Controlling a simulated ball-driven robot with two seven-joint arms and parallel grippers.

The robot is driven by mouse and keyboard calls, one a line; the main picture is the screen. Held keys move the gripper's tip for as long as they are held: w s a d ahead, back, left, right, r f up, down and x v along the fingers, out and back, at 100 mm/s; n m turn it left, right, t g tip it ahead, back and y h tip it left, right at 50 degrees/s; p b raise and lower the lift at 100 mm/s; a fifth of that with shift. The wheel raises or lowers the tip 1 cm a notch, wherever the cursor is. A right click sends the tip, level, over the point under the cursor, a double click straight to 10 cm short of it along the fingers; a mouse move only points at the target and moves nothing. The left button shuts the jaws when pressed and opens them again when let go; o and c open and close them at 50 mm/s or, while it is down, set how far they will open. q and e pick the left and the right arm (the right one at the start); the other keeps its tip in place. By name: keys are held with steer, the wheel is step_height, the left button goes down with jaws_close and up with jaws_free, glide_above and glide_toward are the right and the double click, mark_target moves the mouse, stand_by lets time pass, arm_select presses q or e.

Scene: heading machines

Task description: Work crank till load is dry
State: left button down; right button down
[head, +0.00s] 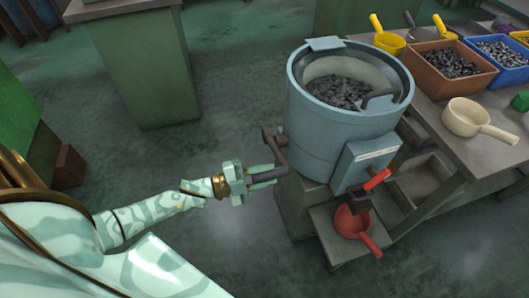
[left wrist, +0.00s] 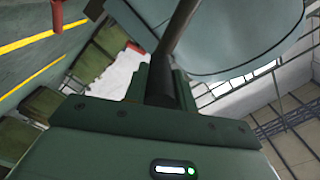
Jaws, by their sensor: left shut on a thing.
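A blue-grey drum machine (head: 315,125) stands right of centre in the head view, its top open. Dark metal pieces (head: 340,91) lie inside it as the load. A dark crank (head: 277,150) sticks out of the drum's left side. My left gripper (head: 262,177) is shut on the crank's handle. In the left wrist view the crank (left wrist: 175,40) runs up from between the fingers (left wrist: 160,85), with the drum (left wrist: 240,35) beside it. I cannot tell from the picture whether the load is wet or dry. My right gripper is not in view.
A red scoop (head: 352,224) sits under the red-handled outlet (head: 376,180) at the drum's front. The table (head: 440,180) at right holds a cream scoop (head: 470,118), a yellow scoop (head: 388,39), an orange bin (head: 432,77) and a blue bin (head: 482,60). Open floor lies left of the drum.

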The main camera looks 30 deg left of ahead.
arm_select(q)
steer(key=shift+s+d+f, duration=0.2)
steer(key=shift+f, duration=0.5)
steer(key=c, duration=1.1)
jaws_free()
steer(key=p+v, duration=0.1)
steer(key=v, duration=1.5)
steer(key=shift+s+a, duration=0.1)
steer(key=shift+s, duration=0.05)
